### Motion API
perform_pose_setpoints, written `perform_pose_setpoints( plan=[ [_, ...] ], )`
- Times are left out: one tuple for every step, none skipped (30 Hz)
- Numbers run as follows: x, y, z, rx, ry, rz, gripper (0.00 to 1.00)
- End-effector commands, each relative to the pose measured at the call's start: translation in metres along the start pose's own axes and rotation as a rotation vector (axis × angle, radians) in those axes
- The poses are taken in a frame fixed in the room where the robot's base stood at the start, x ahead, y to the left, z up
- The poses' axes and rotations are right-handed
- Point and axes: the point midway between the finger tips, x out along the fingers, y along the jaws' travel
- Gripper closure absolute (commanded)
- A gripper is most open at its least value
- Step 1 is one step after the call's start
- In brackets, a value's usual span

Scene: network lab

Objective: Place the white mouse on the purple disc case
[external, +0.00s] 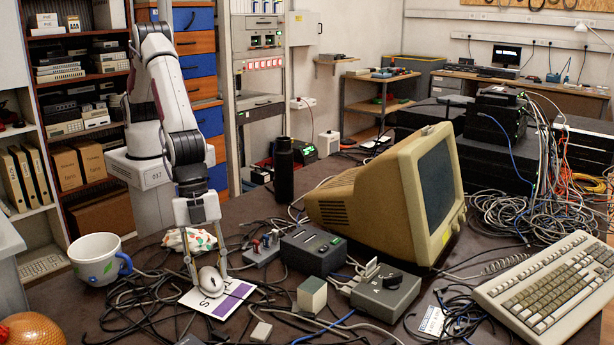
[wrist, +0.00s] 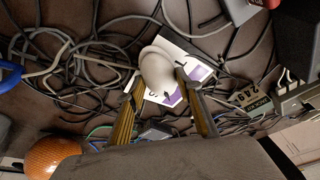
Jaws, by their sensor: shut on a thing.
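The white mouse (external: 210,281) is between the fingers of my gripper (external: 206,278), which is shut on it. In the wrist view the mouse (wrist: 157,68) shows between the two fingertips (wrist: 160,80). The disc case (external: 236,291), white with a purple part, lies flat on the table directly under the mouse. In the wrist view the case (wrist: 201,72) shows beside and below the mouse, which hides part of it. I cannot tell whether the mouse touches the case or hangs just above it.
Black cables lie around the case. A white mug (external: 97,259) stands at the left and an orange ball (external: 32,329) at the front left. Grey boxes (external: 314,250), a beige monitor (external: 380,195) and a keyboard (external: 545,285) are to the right. A dark bottle (external: 283,168) stands behind.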

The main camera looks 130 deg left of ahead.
Motion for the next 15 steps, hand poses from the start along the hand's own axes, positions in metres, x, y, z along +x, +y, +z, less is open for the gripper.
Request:
perform_pose_setpoints(
  plan=[
    [0.0008,0.0000,0.0002,0.000,0.000,0.000,0.95],
    [0.0014,0.0000,0.0004,0.000,0.000,0.000,0.95],
    [0.0021,0.0001,0.0006,0.000,0.000,0.000,0.95],
    [0.0024,0.0001,0.0007,0.000,0.000,0.000,0.62],
    [0.0022,0.0001,0.0006,0.000,0.000,0.000,0.55],
    [0.0021,0.0001,0.0006,0.000,0.000,0.000,0.48],
    [0.0021,0.0001,0.0006,0.000,0.000,0.000,0.48],
    [0.0021,0.0001,0.0006,0.000,0.000,0.000,0.48],
    [0.0021,0.0001,0.0006,0.000,0.000,0.000,0.48],
    [0.0021,0.0001,0.0006,0.000,0.000,0.000,0.48],
    [0.0021,0.0001,0.0006,0.000,0.000,0.000,0.48],
    [0.0021,0.0001,0.0006,0.000,0.000,0.000,0.48],
    [0.0021,0.0001,0.0006,0.000,0.000,0.000,0.48],
    [0.0021,0.0001,0.0006,0.000,0.000,0.000,0.48],
    [0.0020,0.0001,0.0006,0.000,0.000,0.000,0.48]
  ],
)
